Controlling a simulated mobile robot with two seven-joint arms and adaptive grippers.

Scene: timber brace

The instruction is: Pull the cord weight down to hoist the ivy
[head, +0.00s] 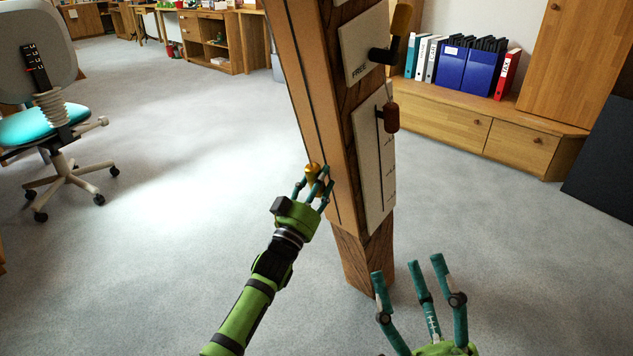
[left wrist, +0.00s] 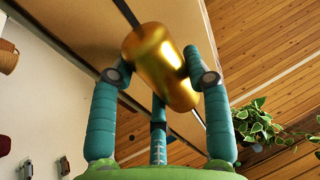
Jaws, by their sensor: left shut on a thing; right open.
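A gold cord weight (head: 313,171) hangs at the left face of the timber brace (head: 358,245), along a dark slot or cord line. My left gripper (head: 316,188) is shut on it, low on the brace. In the left wrist view the gold weight (left wrist: 161,66) sits between the teal fingers, with a dark strip running up from it. The ivy (left wrist: 262,122) shows at the right of the left wrist view, green leaves near the timber ceiling; it is not visible in the head view. My right gripper (head: 420,275) is open and empty at the lower right, in front of the brace.
On the brace's right face are a panel marked FREE (head: 364,45) with a dark-and-orange handle (head: 399,30), and a scale panel (head: 374,160) with a brown knob (head: 391,117). An office chair (head: 50,120) stands left. A low cabinet (head: 470,125) with binders is behind. Open carpet lies left.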

